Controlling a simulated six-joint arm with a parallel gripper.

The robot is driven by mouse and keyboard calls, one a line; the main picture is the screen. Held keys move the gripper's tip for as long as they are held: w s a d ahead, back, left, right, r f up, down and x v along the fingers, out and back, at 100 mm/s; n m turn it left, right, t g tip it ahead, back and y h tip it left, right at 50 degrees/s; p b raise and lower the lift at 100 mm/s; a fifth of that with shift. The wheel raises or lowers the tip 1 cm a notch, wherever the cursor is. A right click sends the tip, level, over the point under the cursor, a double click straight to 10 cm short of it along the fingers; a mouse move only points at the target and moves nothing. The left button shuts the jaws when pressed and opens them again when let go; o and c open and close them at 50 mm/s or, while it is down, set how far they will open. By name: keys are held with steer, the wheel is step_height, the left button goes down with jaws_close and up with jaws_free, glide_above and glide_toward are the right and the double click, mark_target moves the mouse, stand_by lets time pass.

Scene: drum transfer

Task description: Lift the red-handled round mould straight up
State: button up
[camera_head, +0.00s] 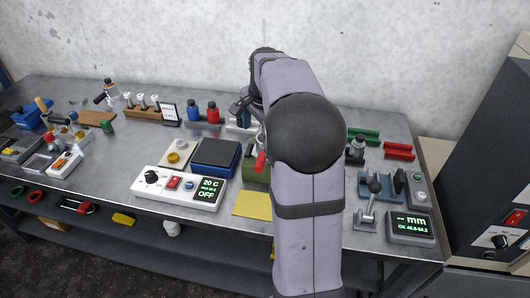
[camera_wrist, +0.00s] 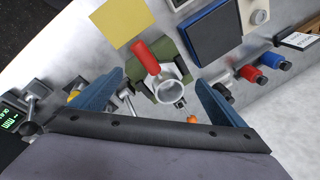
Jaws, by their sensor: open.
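The round mould (camera_wrist: 169,92) is a silvery ring with a round opening, and it rests on a green block (camera_wrist: 183,66) in the wrist view. Its red handle (camera_wrist: 146,56) sticks out towards the yellow sheet. In the head view the red handle (camera_head: 260,161) shows beside my arm, which hides most of the mould. My gripper (camera_wrist: 155,84) is open in the wrist view. One blue finger is to the left of the mould and the other to the right, with gaps on both sides. I cannot tell how far above the mould the fingertips are.
A yellow sheet (camera_head: 252,205) lies in front. A gauge reading mm (camera_head: 411,226) and a lever tool (camera_head: 369,203) stand at the right. Blue and red cylinders (camera_head: 203,111) stand behind.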

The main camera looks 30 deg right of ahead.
mark_target(260, 157)
steer(key=shift+w+r+m, duration=0.1)
steer(key=shift+r+m, duration=0.5)
steer(key=shift+m, duration=0.6)
steer(key=m, duration=0.2)
steer(key=s+m, duration=0.1)
steer(key=m, duration=0.2)
steer(key=shift+s+a+f+m+g, duration=0.1)
steer(key=shift+s+a+m+g, duration=0.1)
steer(key=shift+a+m+g, duration=0.15)
steer(key=shift+s+a+m+y, duration=0.15)
steer(key=shift+m+y, duration=0.15)
steer(key=shift+m, duration=0.95)
steer(key=shift+w+d+f+p, duration=0.15)
steer(key=shift+f+p, duration=0.25)
steer(key=shift+f, duration=0.85)
steer(key=shift+w+d+f+p, duration=0.1)
steer(key=shift+w+f+p, duration=0.2)
steer(key=shift+f, duration=0.9)
steer(key=shift+w+d+f+p, duration=0.1)
steer(key=shift+f+p, duration=0.35)
steer(key=shift+f, duration=0.8)
steer(key=shift+r, duration=0.1)
steer(key=c, duration=2)
steer(key=shift+o, duration=0.2)
